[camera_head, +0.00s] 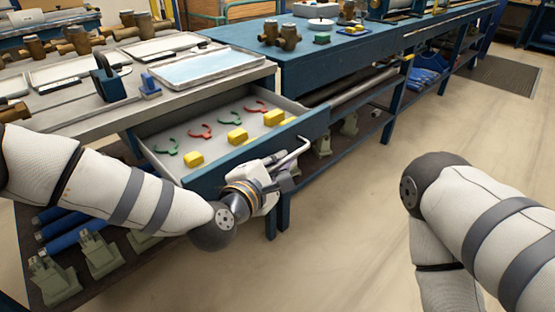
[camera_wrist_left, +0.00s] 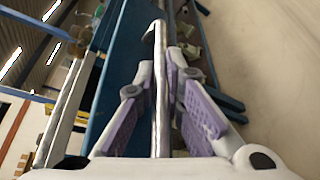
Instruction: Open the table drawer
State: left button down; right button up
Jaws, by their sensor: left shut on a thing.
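The table drawer (camera_head: 215,128) is pulled out from under the grey tabletop, and its inside shows. Several yellow blocks (camera_head: 237,136) and red and green clip-like pieces (camera_head: 201,131) lie in it. My left gripper (camera_head: 285,170) is at the blue drawer front (camera_head: 318,122), shut on the metal bar handle (camera_head: 295,155). In the left wrist view the handle (camera_wrist_left: 160,90) runs between the two purple-padded fingers (camera_wrist_left: 160,100). My right arm shows at the right of the head view, but its gripper is out of view.
A white-framed tray (camera_head: 208,66) and a dark clamp-like part (camera_head: 108,78) are on the tabletop. A blue workbench (camera_head: 265,62) with brass fittings (camera_head: 288,38) adjoins at the back. Grey-green parts (camera_head: 100,255) stand on the lower shelf. The floor (camera_head: 350,200) right of the drawer is clear.

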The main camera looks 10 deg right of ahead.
dwell(0.3)
pick_arm(q)
jog(key=c, duration=1.7)
grip_release()
jog(key=v, duration=1.2)
